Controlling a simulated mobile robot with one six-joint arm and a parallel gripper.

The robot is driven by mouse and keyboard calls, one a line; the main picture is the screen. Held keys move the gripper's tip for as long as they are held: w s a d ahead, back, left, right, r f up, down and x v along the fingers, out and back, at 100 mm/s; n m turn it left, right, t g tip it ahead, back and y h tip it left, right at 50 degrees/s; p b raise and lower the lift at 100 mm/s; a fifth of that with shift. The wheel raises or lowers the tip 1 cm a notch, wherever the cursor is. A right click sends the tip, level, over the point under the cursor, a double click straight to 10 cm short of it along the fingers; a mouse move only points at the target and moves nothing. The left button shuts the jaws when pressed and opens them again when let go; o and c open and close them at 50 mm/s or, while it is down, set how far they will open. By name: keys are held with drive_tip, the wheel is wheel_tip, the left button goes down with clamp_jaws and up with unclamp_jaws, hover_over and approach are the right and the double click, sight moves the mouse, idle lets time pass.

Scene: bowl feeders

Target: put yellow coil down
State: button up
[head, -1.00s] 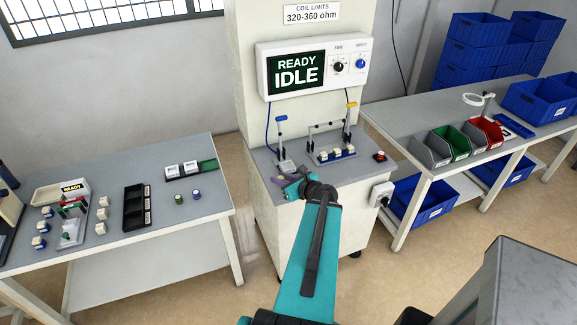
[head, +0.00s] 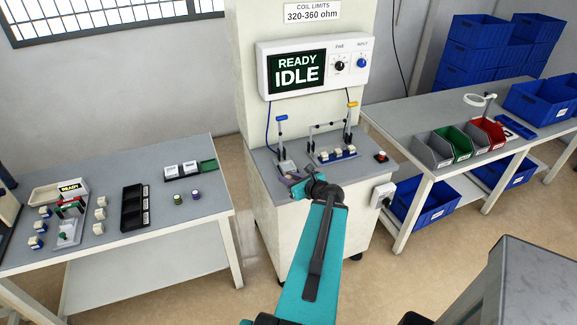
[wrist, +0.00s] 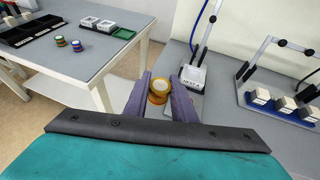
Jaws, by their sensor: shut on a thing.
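My gripper (wrist: 164,104) has its two purple fingers around the yellow coil (wrist: 158,88), an amber spool with a pale top, which looks upright. It hangs over or rests on the grey top of the test bench (wrist: 228,118); I cannot tell whether it touches. A small white fixture (wrist: 193,77) with a lever stands just beyond and to the right of the coil. In the head view my gripper (head: 297,187) is at the bench's left front part, left of my wrist, and the coil cannot be made out there.
A rack of cream blocks (head: 334,155) and a red button (head: 381,156) are to the right on the bench. The left table (head: 170,228) holds two loose coils, black trays (head: 134,207) and a small press. A display (head: 297,74) reads READY IDLE.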

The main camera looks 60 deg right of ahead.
drive_tip(key=shift+w+d+f+b, duration=0.15)
drive_tip(key=shift+w+d+b, duration=0.2)
drive_tip(key=shift+b, duration=1.65)
drive_tip(key=shift+w+d+f+b, duration=0.15)
drive_tip(key=shift+d+b, duration=0.3)
drive_tip(key=shift+b, duration=1.55)
drive_tip(key=b, duration=0.1)
hover_over(288, 167)
drive_tip(key=shift+d+f, duration=0.15)
drive_tip(key=shift+f, duration=0.25)
drive_tip(key=shift+f, duration=0.1)
wheel_tip(288, 167, down, 3)
drive_tip(key=b, duration=0.3)
drive_tip(key=shift+f, duration=0.15)
